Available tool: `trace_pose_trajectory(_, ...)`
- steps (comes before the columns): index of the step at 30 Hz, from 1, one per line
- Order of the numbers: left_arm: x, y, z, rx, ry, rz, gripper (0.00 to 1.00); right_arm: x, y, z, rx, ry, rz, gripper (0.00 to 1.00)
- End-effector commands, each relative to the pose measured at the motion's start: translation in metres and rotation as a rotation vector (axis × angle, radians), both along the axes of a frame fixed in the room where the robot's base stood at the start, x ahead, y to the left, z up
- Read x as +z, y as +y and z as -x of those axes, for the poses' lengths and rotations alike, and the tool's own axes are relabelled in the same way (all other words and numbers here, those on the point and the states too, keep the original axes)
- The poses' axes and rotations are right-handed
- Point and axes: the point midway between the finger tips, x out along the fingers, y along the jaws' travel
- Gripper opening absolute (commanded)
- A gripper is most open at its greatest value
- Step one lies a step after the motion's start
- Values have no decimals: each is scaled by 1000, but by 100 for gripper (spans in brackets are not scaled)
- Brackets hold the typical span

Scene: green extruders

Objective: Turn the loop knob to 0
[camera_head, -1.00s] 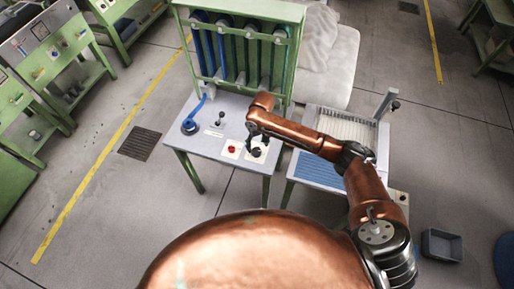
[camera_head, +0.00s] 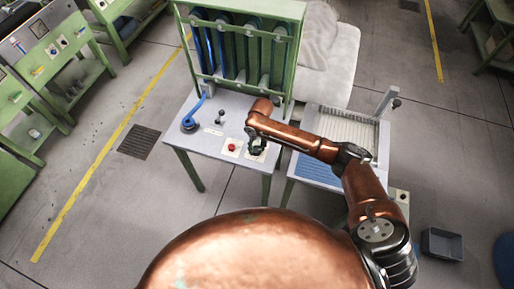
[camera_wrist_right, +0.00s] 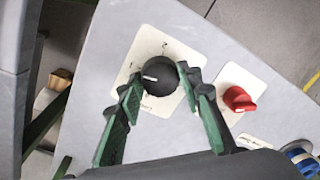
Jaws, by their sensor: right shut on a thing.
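The loop knob (camera_wrist_right: 157,75) is a round black dial with a white pointer mark, on a pale plate (camera_wrist_right: 168,42) with printed markings. In the right wrist view the pointer points left. My right gripper (camera_wrist_right: 154,88) has its dark green fingers on both sides of the knob and is shut on it. In the head view my right gripper (camera_head: 256,148) is over the front right of the machine's table and hides most of the knob. My left gripper is not in view.
A red knob (camera_wrist_right: 238,99) sits beside the loop knob on its own plate. Farther left on the grey tabletop (camera_head: 205,140) are small black levers (camera_head: 220,117) and a blue hose fitting (camera_head: 190,125). The green extruder frame (camera_head: 290,50) rises behind. A tray table (camera_head: 318,172) stands to the right.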

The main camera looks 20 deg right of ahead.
Motion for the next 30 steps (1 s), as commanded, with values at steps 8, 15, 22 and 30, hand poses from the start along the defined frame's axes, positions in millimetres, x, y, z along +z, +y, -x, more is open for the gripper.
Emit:
trace_pose_trajectory(8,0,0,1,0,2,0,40,0,0,0,-1,0,1,9)
trace_pose_trajectory(15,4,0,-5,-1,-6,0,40,1,-1,0,23,0,1,9)
trace_pose_trajectory(22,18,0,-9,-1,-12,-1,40,3,-1,0,130,1,2,9)
trace_pose_trajectory(30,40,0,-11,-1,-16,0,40,3,0,0,364,2,1,9)
